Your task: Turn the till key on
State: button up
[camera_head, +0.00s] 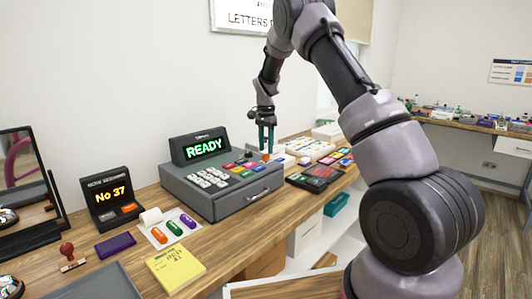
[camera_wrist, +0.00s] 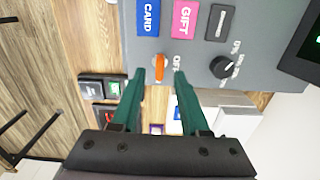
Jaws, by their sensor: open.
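The till (camera_head: 215,188) is a grey box on the wooden counter, with a keypad, coloured buttons and a green READY display (camera_head: 205,146). The till key appears as an orange upright handle (camera_wrist: 159,68) on the grey panel, beside the label OFF. It also shows as a small orange spot in the head view (camera_head: 265,156). My gripper (camera_head: 267,151) points down at the till's far right corner. In the wrist view its green fingertips (camera_wrist: 160,77) are apart, one on each side of the orange handle. I cannot tell whether they touch it.
A black knob (camera_wrist: 224,67) is right of the key, with CARD (camera_wrist: 148,18) and GIFT (camera_wrist: 185,20) buttons behind. A dark device (camera_head: 314,178) stands right of the till. A No 37 display (camera_head: 112,200), stamp (camera_head: 70,258) and yellow pad (camera_head: 175,266) are to the left.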

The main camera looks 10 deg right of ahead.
notch_tip(320, 180, up, 8)
jog(key=shift+r, duration=0.1)
dwell(0.4)
jog(key=s+d+r+n+t+y, duration=0.1)
jog(key=s+d+r+n+t, duration=0.1)
jog(key=s+r, duration=0.7)
jog(key=s+d+r+n+t+y, duration=0.1)
jog(key=s+d+r, duration=0.2)
jog(key=s+r, duration=0.6)
jog(key=s+f+n+t, duration=0.1)
jog(key=s+n+t, duration=0.3)
jog(key=s, duration=1.8)
jog(key=shift+s+d+f, duration=0.15)
jog(key=shift+d, duration=0.2)
